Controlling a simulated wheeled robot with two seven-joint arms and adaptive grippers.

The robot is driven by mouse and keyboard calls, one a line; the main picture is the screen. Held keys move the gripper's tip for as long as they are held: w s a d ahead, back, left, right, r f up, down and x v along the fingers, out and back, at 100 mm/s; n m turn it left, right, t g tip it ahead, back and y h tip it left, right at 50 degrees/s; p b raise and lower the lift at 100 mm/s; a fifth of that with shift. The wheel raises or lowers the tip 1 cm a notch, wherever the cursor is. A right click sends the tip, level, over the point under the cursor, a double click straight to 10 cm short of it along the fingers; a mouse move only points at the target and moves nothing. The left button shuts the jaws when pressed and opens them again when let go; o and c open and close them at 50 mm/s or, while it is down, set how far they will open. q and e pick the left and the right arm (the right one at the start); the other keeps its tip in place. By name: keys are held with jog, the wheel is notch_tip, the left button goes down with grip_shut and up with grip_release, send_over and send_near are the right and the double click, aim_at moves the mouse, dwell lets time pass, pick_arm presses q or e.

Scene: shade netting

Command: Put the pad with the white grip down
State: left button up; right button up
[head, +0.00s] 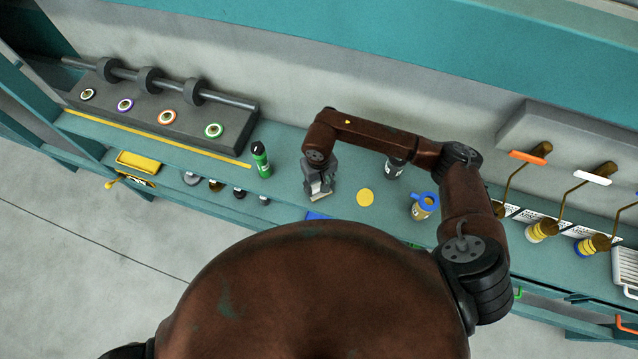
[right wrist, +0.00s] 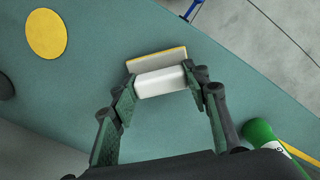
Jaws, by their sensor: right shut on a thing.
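My right gripper (head: 320,188) points down at the teal worktop (head: 290,160), near its front edge. It is shut on the pad with the white grip. In the right wrist view the white grip (right wrist: 160,82) lies between the two fingertips (right wrist: 160,96). The pad's pale plate with a yellow edge (right wrist: 156,60) shows beyond the grip. In the head view only a small pale part of the pad shows under the fingers. I cannot tell whether the pad touches the worktop. My left gripper is not in view.
A yellow disc (head: 365,197) lies right of the gripper. A green bottle (head: 261,160) stands to the left, a dark-capped container (head: 395,168) behind, and a blue-ringed yellow jar (head: 424,206) farther right. A blue item (head: 317,216) is at the front edge. Valves with handles (head: 528,157) stand at right.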

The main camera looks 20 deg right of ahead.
jog(key=shift+f, duration=0.15)
jog(key=shift+f, duration=0.1)
jog(key=shift+f+b, duration=0.1)
jog(key=shift+b, duration=0.2)
jog(key=o, duration=1.1)
jog(key=shift+o, duration=0.2)
